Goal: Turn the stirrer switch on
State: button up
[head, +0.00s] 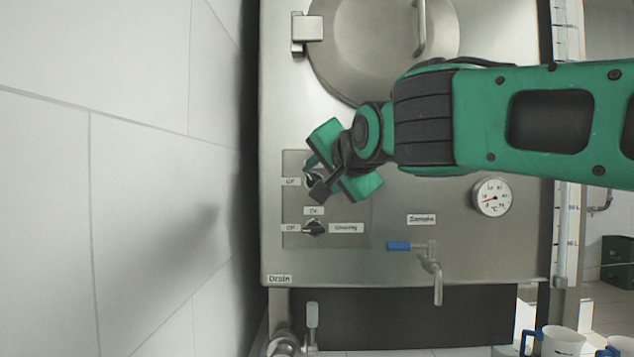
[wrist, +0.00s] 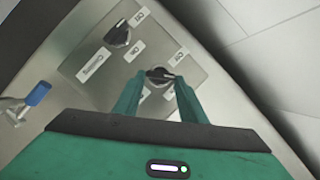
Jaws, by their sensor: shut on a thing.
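A grey switch panel (head: 355,239) sits on the steel machine front and carries two black rotary switches. My gripper (head: 314,177) is at the upper switch and hides most of it in the head view. In the wrist view the two green fingers (wrist: 159,80) are shut on this upper switch (wrist: 158,74), one on each side. An "Off" label is beside it; its name label is hidden or unreadable. The lower switch (head: 315,228) is free and also shows in the wrist view (wrist: 118,35). It has "Off" and "On" labels and a longer, blurred name label (head: 346,228).
A sampling tap with a blue handle (head: 398,246) and a dial thermometer (head: 491,197) are right of the panel. A round lid (head: 350,45) is above. A tiled wall (head: 140,170) stands close on the left. White cups (head: 560,341) are at lower right.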

jog(key=shift+w+d+f+m+t+y, duration=0.1)
jog(key=shift+f+m+t+y, duration=0.2)
jog(key=shift+m, duration=0.7)
jog(key=shift+s+d+f+m+t+y, duration=0.1)
jog(key=shift+d+f+m+t+y, duration=0.2)
jog(key=shift+m, duration=0.7)
jog(key=shift+w+a+f+m+t+y, duration=0.15)
jog(key=shift+m+t+y, duration=0.2)
jog(key=shift+m, duration=0.65)
jog(key=shift+d, duration=0.15)
jog(key=o, duration=1.1)
jog(key=shift+c, duration=0.2)
jog(key=shift+r, duration=0.1)
jog(key=shift+s, duration=0.2)
jog(key=v, duration=1)
jog(key=shift+s, duration=0.15)
